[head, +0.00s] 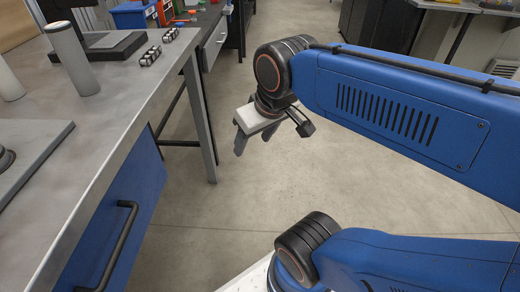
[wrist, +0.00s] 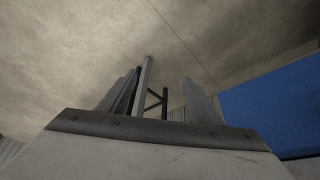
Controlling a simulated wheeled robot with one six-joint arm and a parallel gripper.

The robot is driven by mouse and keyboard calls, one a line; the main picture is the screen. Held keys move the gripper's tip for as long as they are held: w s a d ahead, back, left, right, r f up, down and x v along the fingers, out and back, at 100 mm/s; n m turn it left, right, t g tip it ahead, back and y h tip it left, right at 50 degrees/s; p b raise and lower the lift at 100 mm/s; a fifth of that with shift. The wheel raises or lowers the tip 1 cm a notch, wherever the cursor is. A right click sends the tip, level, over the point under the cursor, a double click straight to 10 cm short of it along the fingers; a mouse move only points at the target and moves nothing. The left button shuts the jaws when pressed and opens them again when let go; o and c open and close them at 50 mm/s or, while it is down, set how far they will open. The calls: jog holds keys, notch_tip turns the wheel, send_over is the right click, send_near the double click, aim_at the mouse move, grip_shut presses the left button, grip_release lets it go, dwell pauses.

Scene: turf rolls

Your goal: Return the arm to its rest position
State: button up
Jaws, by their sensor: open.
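My gripper (head: 250,143) hangs at the end of my blue arm in the head view, over open floor to the right of the workbench. It points downward and sits apart from the bench. In the wrist view my gripper's two fingers (wrist: 165,95) stand apart, with nothing held between them. Floor and a bench leg show beyond the fingers.
A steel-topped workbench (head: 115,110) with a blue drawer (head: 112,225) fills the left of the head view. A grey cylinder (head: 73,58) stands on it. Another bench (head: 465,5) is at the back right. The concrete floor (head: 320,175) around my gripper is clear.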

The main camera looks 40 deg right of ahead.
jog(key=f, duration=0.1)
jog(key=s+f, duration=0.1)
jog(key=f, duration=0.1)
jog(key=shift+s+d, duration=0.3)
jog(key=shift+s, duration=0.05)
